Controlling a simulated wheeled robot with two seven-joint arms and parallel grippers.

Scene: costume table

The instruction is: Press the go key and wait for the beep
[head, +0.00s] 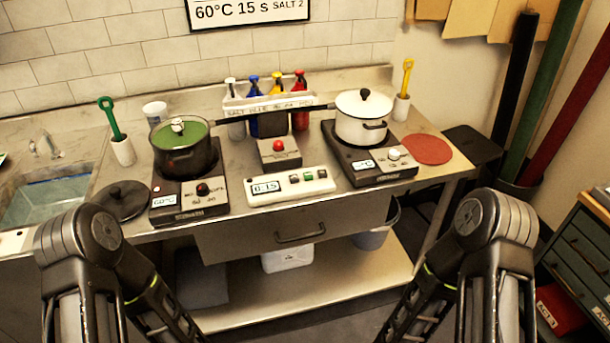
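A white timer box (270,198) sits near the front edge of the metal counter, between two hot plates. Its display (264,187) reads 0:15. To the right of the display are several small keys, and one is a green key (308,177); their labels are too small to read. A dark box with a red button (279,146) stands just behind the timer. My two arms come in at the lower left and lower right and reach down past the bottom edge. Both grippers are out of view.
A lidded white pot (361,128) is on the right one. Coloured bottles stand in a rack (239,105) behind. A dark lid (120,202) lies at left. A drawer handle (300,236) projects below.

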